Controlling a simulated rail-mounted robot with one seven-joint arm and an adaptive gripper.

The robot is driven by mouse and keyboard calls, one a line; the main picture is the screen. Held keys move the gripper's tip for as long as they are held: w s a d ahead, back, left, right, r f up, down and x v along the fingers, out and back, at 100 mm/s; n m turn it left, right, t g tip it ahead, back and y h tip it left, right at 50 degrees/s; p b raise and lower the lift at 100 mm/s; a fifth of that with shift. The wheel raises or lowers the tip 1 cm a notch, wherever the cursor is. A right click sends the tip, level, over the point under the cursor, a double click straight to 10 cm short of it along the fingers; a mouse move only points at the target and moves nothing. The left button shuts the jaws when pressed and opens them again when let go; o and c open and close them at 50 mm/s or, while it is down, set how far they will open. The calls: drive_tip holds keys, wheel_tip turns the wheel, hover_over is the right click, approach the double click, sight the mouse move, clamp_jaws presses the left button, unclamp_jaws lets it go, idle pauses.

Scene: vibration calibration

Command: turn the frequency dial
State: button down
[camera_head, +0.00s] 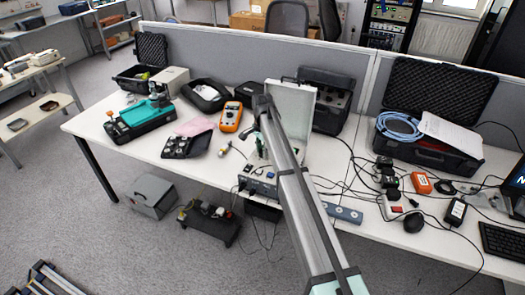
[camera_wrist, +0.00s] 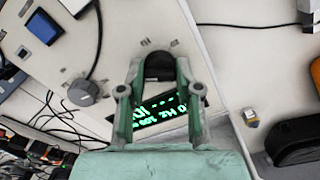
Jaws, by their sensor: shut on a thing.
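The calibrator is a pale box with its white lid (camera_head: 290,108) raised, standing on the table in the head view. A dark round dial (camera_wrist: 160,64) sits just beyond the display. My gripper (camera_wrist: 161,70) is shut on this dial, one finger on each side. The dial's marks are hidden.
A grey knob-like plug (camera_wrist: 87,92) with a cable is on the panel's left. An orange multimeter (camera_head: 231,117), a black tray (camera_head: 186,145) and a teal device (camera_head: 135,120) stand left of the calibrator. Cables and adapters clutter the right. An open black case (camera_head: 432,155) is at the back right.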

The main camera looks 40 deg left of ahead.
idle(0.3)
drive_tip(key=c, duration=0.8)
unclamp_jaws()
wheel_tip(320, 180, up, 12)
idle(0.3)
